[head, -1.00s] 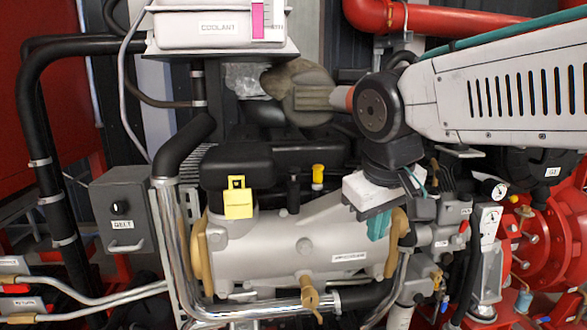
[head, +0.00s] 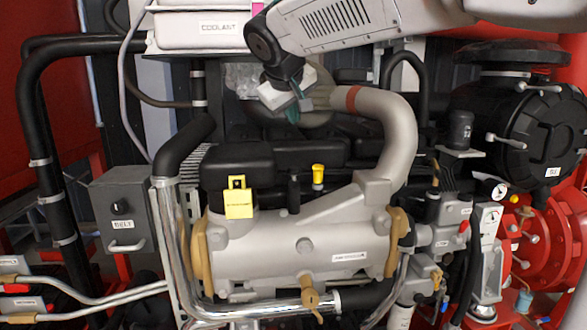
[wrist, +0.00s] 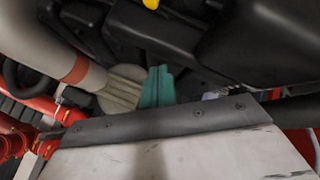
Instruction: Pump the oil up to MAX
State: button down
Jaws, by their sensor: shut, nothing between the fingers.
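My gripper (head: 293,112) is at the top middle of the head view, in front of the grey duct and behind the black engine cover. Its teal fingers (wrist: 156,87) are together and empty in the wrist view. A yellow plug (head: 318,172) stands upright on the engine, below and right of my gripper. A yellow piece also shows at the top edge of the wrist view (wrist: 151,3). A yellow labelled tag or cap (head: 238,204) is at the left of the engine. I cannot make out an oil level gauge or a MAX mark.
A white coolant tank (head: 205,35) is at the upper left. A large grey pipe (head: 398,130) curves beside my gripper on the right. A grey belt box (head: 122,210) is at the left. Gauges (head: 489,215) and red pump parts (head: 550,235) fill the right side.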

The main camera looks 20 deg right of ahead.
aim_at(293, 169)
jog(key=shift+f, duration=4.4)
jog(key=shift+f, duration=0.15)
jog(key=shift+f, duration=0.3)
jog(key=shift+f, duration=0.15)
